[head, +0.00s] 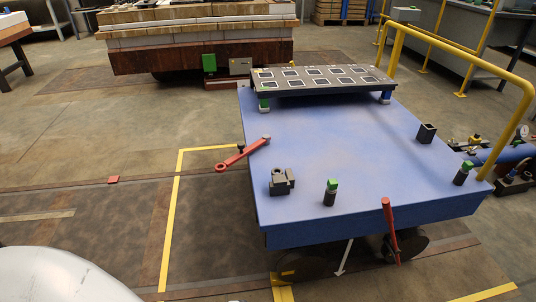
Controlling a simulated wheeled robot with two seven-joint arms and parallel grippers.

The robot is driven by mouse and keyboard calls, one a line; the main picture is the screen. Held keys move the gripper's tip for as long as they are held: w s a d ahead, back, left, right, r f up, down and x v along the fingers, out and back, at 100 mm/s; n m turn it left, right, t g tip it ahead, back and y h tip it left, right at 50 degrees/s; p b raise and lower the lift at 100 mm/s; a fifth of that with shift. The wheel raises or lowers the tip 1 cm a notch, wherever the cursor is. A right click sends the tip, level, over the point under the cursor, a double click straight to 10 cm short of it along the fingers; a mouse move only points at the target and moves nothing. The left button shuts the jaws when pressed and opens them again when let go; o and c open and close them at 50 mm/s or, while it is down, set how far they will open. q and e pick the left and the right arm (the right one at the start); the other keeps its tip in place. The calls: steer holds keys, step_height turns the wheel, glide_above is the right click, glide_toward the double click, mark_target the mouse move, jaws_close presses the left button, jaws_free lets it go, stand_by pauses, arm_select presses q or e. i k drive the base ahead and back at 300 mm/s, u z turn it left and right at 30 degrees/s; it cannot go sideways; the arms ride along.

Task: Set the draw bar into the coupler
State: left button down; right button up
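A red bar with a ring at its free end, which looks like the draw bar (240,156), sticks out past the left edge of the blue cart (340,150). Its other end is at a grey knob by the cart's edge, and the ring points left over the floor. I cannot tell for certain which part is the coupler. A dark red fitting (228,84) sits low at the front of the rust-brown loaded car (200,58), apart from the bar. A dark notched block (280,182) stands on the cart top. Neither of my grippers is in view.
A black slotted rack (320,78) stands on the cart's far end. A red lever (389,220) rises at the near edge, and a yellow handrail (465,62) runs along the right. Floor left of the cart is mostly clear, with a small red piece (113,180) lying there.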

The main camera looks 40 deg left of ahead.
mark_target(266, 140)
steer(key=z, duration=1.7)
steer(key=k, duration=1.35)
steer(key=u, duration=1.5)
steer(key=i, duration=1.05)
steer(key=u, duration=0.05)
